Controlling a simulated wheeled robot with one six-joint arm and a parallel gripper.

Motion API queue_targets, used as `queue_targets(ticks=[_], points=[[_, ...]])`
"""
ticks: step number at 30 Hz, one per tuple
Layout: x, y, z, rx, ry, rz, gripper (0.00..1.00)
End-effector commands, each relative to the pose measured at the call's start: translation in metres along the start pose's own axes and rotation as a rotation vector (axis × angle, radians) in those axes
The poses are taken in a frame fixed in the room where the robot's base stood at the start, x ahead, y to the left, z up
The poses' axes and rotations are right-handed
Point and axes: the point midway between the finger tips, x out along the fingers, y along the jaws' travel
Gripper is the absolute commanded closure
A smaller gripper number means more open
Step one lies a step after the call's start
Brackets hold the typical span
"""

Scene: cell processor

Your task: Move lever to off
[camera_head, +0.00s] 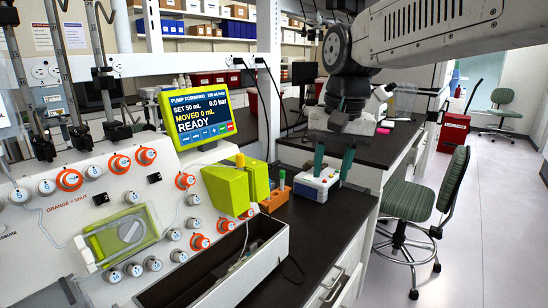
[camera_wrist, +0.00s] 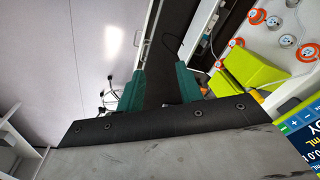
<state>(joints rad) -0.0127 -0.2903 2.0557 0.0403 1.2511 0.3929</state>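My gripper (camera_head: 334,160) hangs at the end of my arm at the upper right, its two teal fingers apart with nothing visible between them. The wrist view shows the same open gripper (camera_wrist: 160,88). A small white and blue box (camera_head: 316,185) sits on the dark bench just below and behind the fingers. A cell processor panel (camera_head: 100,180) with orange and white round knobs stands at left. A yellow-green block (camera_head: 228,188) with a small orange tip is at its right end. I cannot tell for sure which part is the lever.
A screen (camera_head: 197,115) reading READY stands on the panel. A small orange block (camera_head: 275,198) sits between the yellow-green block and the white box. A green chair (camera_head: 425,205) stands right of the bench on open floor.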

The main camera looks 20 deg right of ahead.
Motion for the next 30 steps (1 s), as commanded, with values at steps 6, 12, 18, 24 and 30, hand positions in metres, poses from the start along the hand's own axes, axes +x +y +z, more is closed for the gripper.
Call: queue_targets(ticks=[6, 12, 18, 24, 30], points=[[0.004, -0.055, -0.117, 0.237, -0.013, -0.022, 0.64], [0.028, -0.093, -0.202, 0.428, -0.021, -0.043, 0.64], [0.048, -0.112, -0.245, 0.533, -0.026, -0.054, 0.64], [0.064, -0.116, -0.253, 0.558, -0.030, -0.055, 0.64], [0.096, -0.117, -0.252, 0.557, -0.030, -0.055, 0.64]])
